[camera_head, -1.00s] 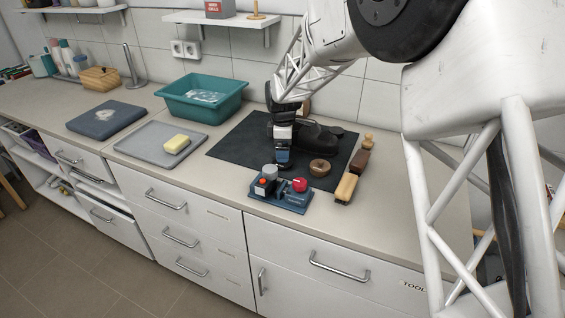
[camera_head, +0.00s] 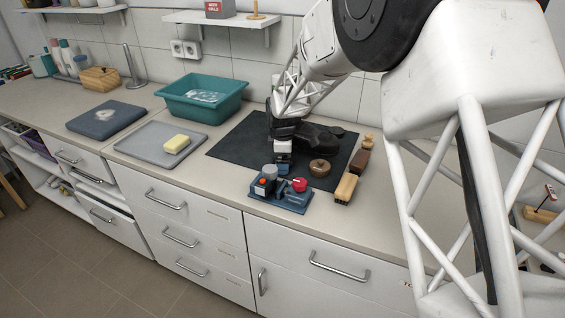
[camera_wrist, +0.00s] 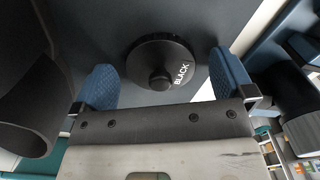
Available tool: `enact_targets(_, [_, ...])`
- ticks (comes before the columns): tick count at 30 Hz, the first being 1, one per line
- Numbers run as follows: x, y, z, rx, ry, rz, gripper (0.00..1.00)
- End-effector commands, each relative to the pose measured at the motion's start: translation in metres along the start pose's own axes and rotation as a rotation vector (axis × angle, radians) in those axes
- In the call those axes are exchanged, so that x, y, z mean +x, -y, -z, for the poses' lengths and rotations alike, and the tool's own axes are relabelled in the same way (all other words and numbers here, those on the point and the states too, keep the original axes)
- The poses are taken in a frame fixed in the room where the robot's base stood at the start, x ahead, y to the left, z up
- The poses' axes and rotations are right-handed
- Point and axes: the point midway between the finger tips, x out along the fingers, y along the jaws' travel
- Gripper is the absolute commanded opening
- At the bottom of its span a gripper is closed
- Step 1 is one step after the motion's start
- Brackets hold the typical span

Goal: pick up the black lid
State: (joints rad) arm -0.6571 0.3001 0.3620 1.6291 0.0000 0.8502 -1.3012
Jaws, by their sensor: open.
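The black lid (camera_wrist: 178,50) is a round dark disc with a small centre knob and the word BLACK on it. In the wrist view it lies on the dark mat, between my fingertips in the picture and apparently beyond them. My gripper (camera_wrist: 162,72) is open, with its blue fingers on either side of the lid and nothing held. In the head view my gripper (camera_head: 283,166) points down over the mat (camera_head: 237,146), just behind the blue caddy. I cannot make out the lid there; my gripper seems to hide it.
Black shoes (camera_head: 322,138) stand right of my gripper. The blue caddy (camera_head: 292,205) with a red-topped tin is in front. A round brown item (camera_head: 319,167) and wooden brushes (camera_head: 346,188) lie to the right. The mat's left part is clear.

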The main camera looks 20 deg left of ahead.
Motion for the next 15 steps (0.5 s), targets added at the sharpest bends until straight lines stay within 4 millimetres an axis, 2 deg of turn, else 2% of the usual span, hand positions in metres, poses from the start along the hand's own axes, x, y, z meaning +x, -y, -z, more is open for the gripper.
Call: enact_targets(15, [0.0000,0.0000,0.0000,0.000,0.000,0.000,1.00])
